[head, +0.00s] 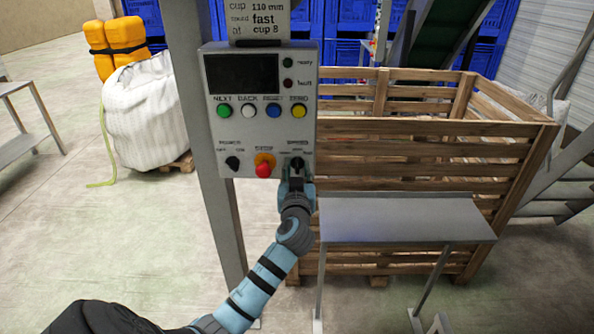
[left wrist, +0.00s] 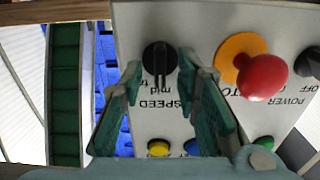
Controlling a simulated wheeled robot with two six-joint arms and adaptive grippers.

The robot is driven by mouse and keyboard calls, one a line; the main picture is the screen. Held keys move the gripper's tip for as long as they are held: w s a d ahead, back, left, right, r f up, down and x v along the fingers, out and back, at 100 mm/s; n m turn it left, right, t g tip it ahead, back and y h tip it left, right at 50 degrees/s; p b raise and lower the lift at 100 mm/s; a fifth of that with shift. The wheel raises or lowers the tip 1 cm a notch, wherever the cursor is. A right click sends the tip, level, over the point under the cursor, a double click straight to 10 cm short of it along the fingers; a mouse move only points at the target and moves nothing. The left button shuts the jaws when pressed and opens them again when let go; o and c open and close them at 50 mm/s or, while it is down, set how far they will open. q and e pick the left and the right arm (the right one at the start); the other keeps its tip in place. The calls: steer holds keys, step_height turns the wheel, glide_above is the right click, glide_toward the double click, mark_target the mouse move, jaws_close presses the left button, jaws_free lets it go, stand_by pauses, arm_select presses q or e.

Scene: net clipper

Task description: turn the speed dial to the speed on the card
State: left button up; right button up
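The speed dial (head: 297,162) is a black knob at the lower right of the grey control panel (head: 225,135). In the left wrist view the dial (left wrist: 158,58) has its ridge lined up toward the "mid" marking, above the word SPEED. The card (head: 262,20) above the panel reads "fast", with its top cut off. My left gripper (head: 297,180) is right at the dial. In the left wrist view its two fingers (left wrist: 160,80) are open, one on each side of the dial, with gaps visible.
A red emergency knob (head: 263,169) and a black power knob (head: 232,163) sit left of the dial. Green, white, blue and yellow buttons run above. A grey table (head: 405,218) and a wooden crate (head: 420,150) stand to the right.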

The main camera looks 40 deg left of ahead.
arm_select(q)
steer(key=shift+c, duration=0.6)
jaws_close()
steer(key=shift+m, duration=0.4)
steer(key=m+p, duration=0.1)
steer(key=m, duration=0.2)
steer(key=m+p, duration=0.1)
steer(key=m, duration=0.4)
steer(key=shift+d+f+p, duration=0.1)
steer(key=shift+f+p, duration=0.05)
steer(key=shift+p, duration=0.15)
steer(key=shift+o, duration=0.6)
jaws_free()
